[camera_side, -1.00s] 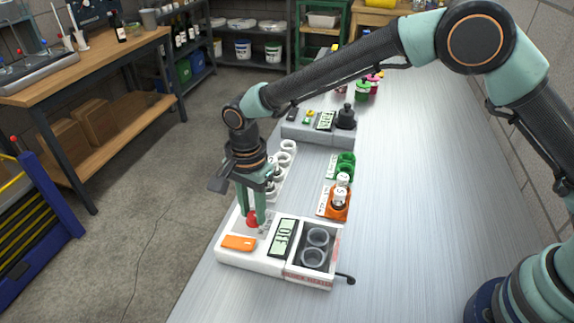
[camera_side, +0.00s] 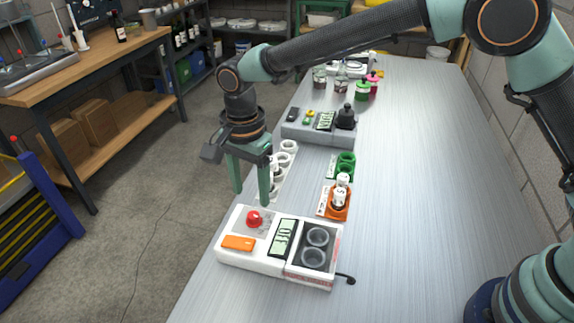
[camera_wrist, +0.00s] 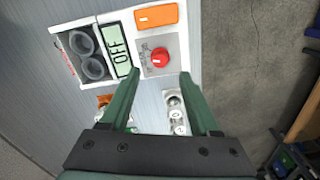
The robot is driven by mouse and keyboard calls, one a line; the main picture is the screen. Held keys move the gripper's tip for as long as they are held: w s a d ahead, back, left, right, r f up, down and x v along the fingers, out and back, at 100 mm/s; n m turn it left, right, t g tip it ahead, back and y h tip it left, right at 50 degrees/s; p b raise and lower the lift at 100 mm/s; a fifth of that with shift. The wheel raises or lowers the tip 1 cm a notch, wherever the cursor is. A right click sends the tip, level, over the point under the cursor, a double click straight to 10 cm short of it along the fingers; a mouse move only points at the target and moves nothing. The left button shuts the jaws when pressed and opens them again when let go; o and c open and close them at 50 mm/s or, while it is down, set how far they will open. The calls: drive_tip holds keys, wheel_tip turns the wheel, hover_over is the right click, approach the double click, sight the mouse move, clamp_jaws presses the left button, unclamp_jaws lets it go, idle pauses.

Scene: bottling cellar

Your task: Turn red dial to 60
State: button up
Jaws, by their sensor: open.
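The red dial (camera_side: 253,217) sits on the white device (camera_side: 233,256) at the near left end of the bench. It shows from above in the wrist view (camera_wrist: 160,57), on a grey plate. My gripper (camera_side: 251,195) is open and empty, above and behind the dial, clear of it. In the wrist view my fingertips (camera_wrist: 160,74) are spread wider than the dial. The device's display (camera_side: 284,238) looks like 30 in the side view, but the display (camera_wrist: 117,49) looks like OFF in the wrist view; I cannot tell which is right.
An orange switch (camera_side: 238,242) and two grey round wells (camera_side: 317,237) are on the same device. A grey device (camera_side: 290,131) is farther back. The bench's right side is clear.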

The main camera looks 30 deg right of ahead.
sight(254, 214)
wheel_tip(254, 214, up, 6)
drive_tip(key=shift+r, duration=0.2)
drive_tip(key=s+d+r+n+t, duration=0.1)
drive_tip(key=s+d+r+n, duration=0.15)
drive_tip(key=d+r, duration=0.4)
drive_tip(key=s+d+r+n+t, duration=0.1)
drive_tip(key=d+r+n+t, duration=0.15)
drive_tip(key=d, duration=0.75)
drive_tip(key=s+d+f+n+t, duration=0.1)
drive_tip(key=s+d+n+t, duration=0.1)
drive_tip(key=s+d+n, duration=0.5)
drive_tip(key=s+d, duration=0.3)
drive_tip(key=d, duration=0.2)
drive_tip(key=shift+d+f, duration=0.25)
drive_tip(key=shift+f, duration=0.1)
